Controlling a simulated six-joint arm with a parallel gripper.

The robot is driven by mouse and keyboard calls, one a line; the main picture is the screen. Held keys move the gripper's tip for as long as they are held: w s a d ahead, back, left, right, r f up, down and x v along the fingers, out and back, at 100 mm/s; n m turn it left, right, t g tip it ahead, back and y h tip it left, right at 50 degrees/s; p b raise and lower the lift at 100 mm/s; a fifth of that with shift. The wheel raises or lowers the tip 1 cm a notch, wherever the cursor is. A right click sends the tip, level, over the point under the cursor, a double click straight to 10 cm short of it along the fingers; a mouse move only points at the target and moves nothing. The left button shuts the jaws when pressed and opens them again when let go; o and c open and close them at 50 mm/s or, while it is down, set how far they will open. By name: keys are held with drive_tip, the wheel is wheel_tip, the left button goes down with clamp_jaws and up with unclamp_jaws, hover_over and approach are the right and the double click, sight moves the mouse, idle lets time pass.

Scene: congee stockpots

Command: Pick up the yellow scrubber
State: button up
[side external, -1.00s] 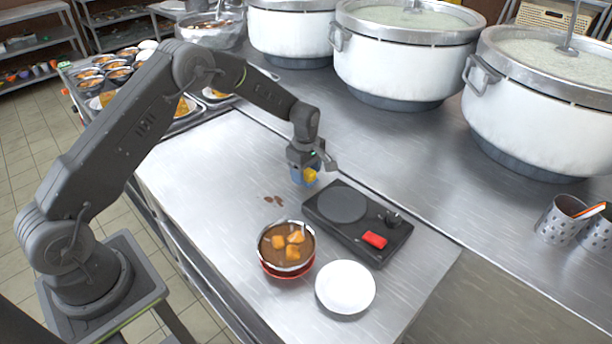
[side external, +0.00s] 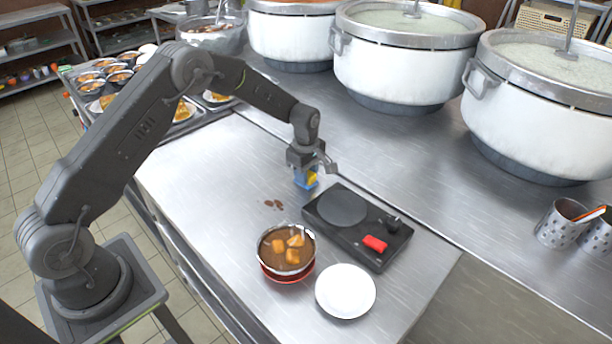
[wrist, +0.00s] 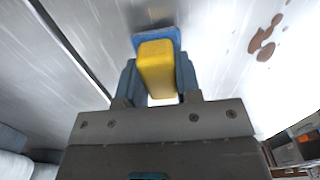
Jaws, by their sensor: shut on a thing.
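The yellow scrubber (wrist: 157,68) is a block with a blue layer at its far end, between my gripper's two blue-grey fingers in the wrist view. It also shows small under the wrist in the side view (side external: 311,178), partly hidden by my gripper (side external: 307,172). My gripper (wrist: 158,80) is shut on the scrubber, with a finger against each side. The scrubber is at or just above the steel counter (side external: 215,165); I cannot tell whether it touches.
A soup bowl (side external: 286,247) and white plate (side external: 345,291) are in front. Brown spots (side external: 275,204) mark the counter. Large pots (side external: 408,62) stand behind. The counter's left is clear.

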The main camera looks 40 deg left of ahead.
wheel_tip(320, 180, up, 4)
drive_tip(key=shift+r, duration=0.1)
drive_tip(key=s+a+r, duration=0.6)
drive_tip(key=a, duration=0.4)
drive_tip(key=shift+s+r, duration=0.15)
